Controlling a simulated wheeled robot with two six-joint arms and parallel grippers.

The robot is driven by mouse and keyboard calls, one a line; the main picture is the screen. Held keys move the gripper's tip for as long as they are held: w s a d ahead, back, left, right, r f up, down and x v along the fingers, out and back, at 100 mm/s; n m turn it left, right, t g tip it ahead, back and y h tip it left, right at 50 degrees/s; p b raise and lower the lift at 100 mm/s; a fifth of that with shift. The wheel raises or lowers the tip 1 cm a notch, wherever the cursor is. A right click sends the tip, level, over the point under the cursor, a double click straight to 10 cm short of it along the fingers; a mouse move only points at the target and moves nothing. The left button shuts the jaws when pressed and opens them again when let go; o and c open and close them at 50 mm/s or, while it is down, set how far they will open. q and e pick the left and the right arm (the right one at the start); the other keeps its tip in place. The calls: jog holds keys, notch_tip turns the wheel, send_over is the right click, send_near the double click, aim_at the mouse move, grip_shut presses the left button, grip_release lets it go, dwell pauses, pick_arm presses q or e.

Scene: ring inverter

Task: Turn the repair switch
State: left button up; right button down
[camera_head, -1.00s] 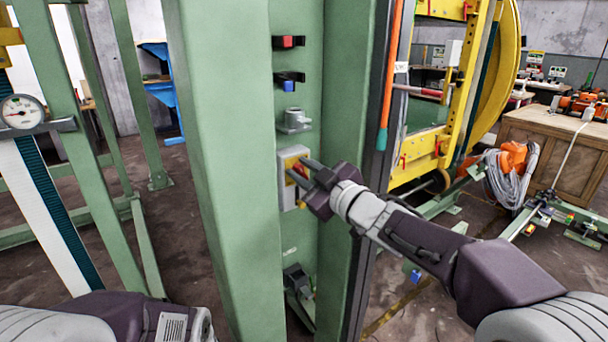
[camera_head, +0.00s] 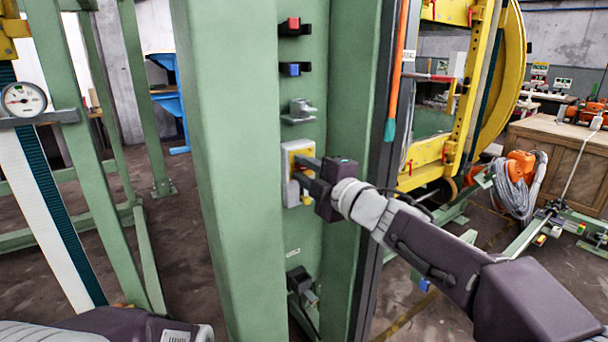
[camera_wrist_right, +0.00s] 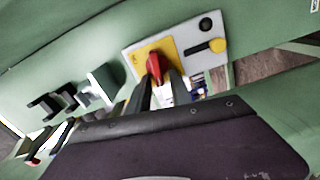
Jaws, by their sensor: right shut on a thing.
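The repair switch is a red handle (camera_wrist_right: 153,64) on a yellow plate, set in a light grey panel (camera_wrist_right: 190,38). In the head view this panel (camera_head: 291,192) is on the inner face of a green column. My right gripper (camera_head: 304,172) reaches it from the right. In the right wrist view its fingers (camera_wrist_right: 158,90) are on either side of the red handle, shut on it. The fingers hide much of the handle in the head view. Only part of my left arm shows at the lower left; its gripper is out of view.
The panel also carries a yellow lever (camera_wrist_right: 205,47) and a black round knob (camera_wrist_right: 206,23). A dark fitting (camera_head: 299,280) is below.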

jog(key=shift+f+n+b, duration=0.25)
jog(key=shift+n+b, duration=0.1)
jog(key=shift+n, duration=0.45)
jog(key=c, duration=1.5)
grip_release()
jog(key=p+v, duration=0.1)
jog(key=v, duration=0.8)
